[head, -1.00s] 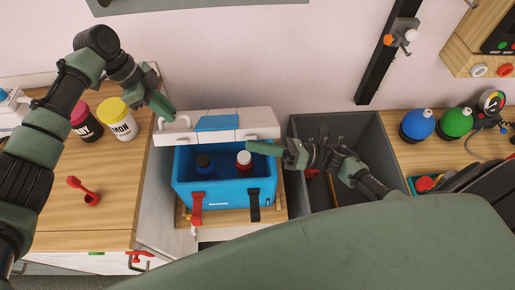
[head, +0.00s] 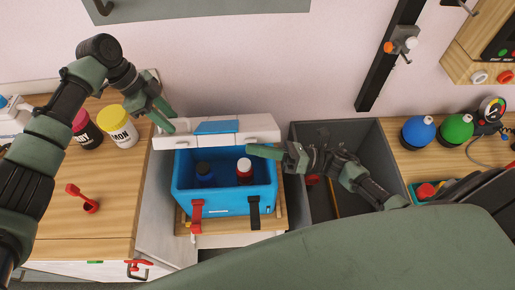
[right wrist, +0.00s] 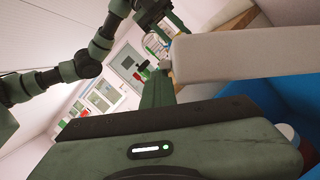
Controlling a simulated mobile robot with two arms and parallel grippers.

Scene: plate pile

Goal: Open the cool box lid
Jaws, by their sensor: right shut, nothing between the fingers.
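The blue cool box (head: 225,200) stands in the middle of the head view. Its white lid (head: 258,127) with a blue panel is raised at the back, and the inside shows. My right gripper (head: 258,151) is shut and empty at the right end of the lid's front edge; contact is unclear. The lid (right wrist: 240,52) fills the upper right of the right wrist view. My left gripper (head: 168,120) is by the lid's left end; its jaw gap is unclear.
A grey bin (head: 375,150) stands right of the box, under my right arm. The left wooden counter (head: 60,225) holds a yellow-lidded tub (head: 118,128), a pink-lidded tub (head: 85,128) and a red scoop (head: 82,198). Blue (head: 418,132) and green flasks (head: 456,130) stand at right.

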